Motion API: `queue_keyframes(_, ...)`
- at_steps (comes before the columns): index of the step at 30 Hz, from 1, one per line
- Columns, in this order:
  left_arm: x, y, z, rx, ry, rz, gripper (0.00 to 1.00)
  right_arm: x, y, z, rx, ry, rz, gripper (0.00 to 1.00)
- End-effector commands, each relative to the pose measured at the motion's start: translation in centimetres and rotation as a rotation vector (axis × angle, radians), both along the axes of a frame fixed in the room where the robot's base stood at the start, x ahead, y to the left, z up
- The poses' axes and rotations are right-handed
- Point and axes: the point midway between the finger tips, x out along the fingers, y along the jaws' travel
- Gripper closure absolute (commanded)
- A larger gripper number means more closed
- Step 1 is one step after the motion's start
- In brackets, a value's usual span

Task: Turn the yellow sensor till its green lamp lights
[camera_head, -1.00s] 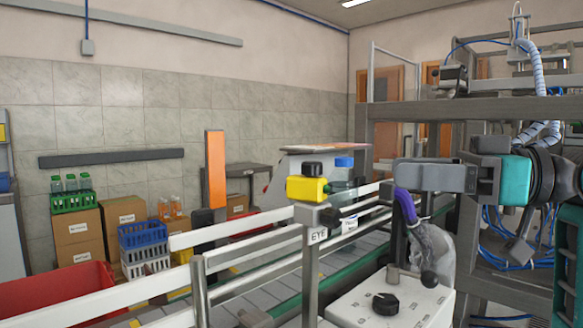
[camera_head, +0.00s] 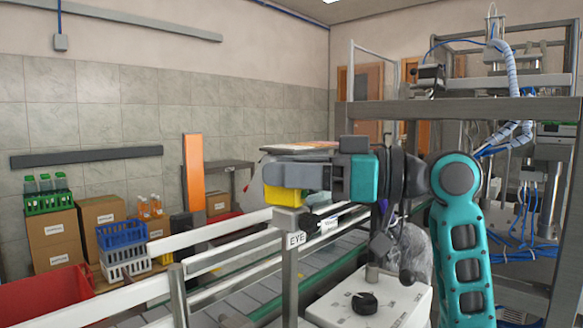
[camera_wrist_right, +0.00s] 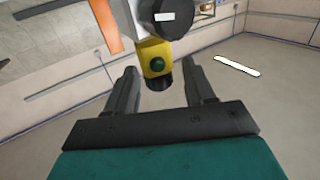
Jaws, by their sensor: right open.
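The yellow sensor (camera_head: 284,195) sits on top of a grey post (camera_head: 290,262) labelled EYE beside the conveyor. In the head view my right gripper (camera_head: 278,172) is just above and in front of it, hiding its upper part. In the right wrist view the yellow sensor (camera_wrist_right: 153,52) shows beyond the fingertips, with a round dark green lamp (camera_wrist_right: 158,64) that does not look lit. A black cylindrical part lies below the lamp. My right gripper (camera_wrist_right: 163,82) is open, its two fingers apart on either side of the sensor's near end. My left gripper is not in view.
White conveyor rails (camera_head: 215,232) run beside the post. A white control box (camera_head: 345,312) with a black knob (camera_head: 364,303) stands in front. A clear bag (camera_head: 415,250) is near it. Crates, boxes and a red bin (camera_head: 40,300) stand at the left.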

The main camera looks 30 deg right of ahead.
Motion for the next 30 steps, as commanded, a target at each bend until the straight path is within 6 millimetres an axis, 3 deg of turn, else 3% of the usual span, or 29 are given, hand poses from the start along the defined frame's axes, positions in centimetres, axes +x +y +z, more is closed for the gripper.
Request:
queue_keyframes(8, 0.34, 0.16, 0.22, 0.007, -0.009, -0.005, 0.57, 0.09, 0.1, 0.0, 0.0, 0.0, 0.0, 0.47)
queue_keyframes(24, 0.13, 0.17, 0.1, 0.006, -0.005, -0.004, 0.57, 0.07, 0.09, -0.02, 0.0, 0.0, 0.001, 0.97)
queue_keyframes(30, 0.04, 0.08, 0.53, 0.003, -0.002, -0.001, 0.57, 0.1, 0.11, -0.01, -0.007, 0.004, -0.067, 0.97)
